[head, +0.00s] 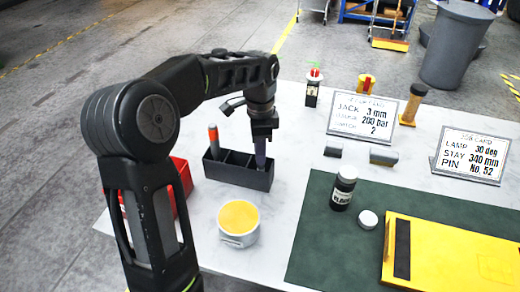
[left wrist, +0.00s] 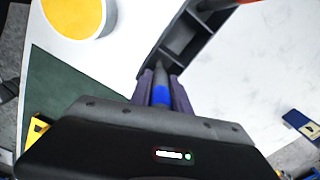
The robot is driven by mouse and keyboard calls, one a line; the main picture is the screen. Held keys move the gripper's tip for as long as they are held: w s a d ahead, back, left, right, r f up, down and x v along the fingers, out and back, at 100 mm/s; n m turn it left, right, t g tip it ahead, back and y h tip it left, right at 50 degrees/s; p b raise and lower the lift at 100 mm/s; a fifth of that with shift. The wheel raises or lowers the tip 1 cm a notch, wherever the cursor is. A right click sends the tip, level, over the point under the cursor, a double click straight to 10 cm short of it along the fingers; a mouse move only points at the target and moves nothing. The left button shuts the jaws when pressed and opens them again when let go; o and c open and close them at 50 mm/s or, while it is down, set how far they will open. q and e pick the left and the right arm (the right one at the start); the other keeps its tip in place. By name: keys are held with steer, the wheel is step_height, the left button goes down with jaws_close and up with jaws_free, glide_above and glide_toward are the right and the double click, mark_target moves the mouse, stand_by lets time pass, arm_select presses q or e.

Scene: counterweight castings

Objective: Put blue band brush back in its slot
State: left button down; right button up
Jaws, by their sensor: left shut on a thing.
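My left gripper (head: 261,140) points down over the right end of a black slotted holder (head: 232,176). It is shut on the blue band brush (left wrist: 160,92), which shows between the fingers (left wrist: 163,90) in the left wrist view. The brush's lower end is at an end compartment of the holder (left wrist: 180,38); I cannot tell how deep it sits. In the head view the gripper and holder wall hide most of the brush. A grey brush with an orange top (head: 213,138) stands in the holder's left part. The compartments between look empty. My right gripper is not in view.
A tub with a yellow top (head: 239,222) stands just in front of the holder, and a red bin (head: 180,180) is to its left.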

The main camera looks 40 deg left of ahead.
arm_select(q)
steer(key=shift+f, duration=0.35)
steer(key=c, duration=1.1)
jaws_free()
steer(key=shift+c, duration=0.2)
step_height(320, 180, up, 8)
steer(key=shift+p, duration=0.4)
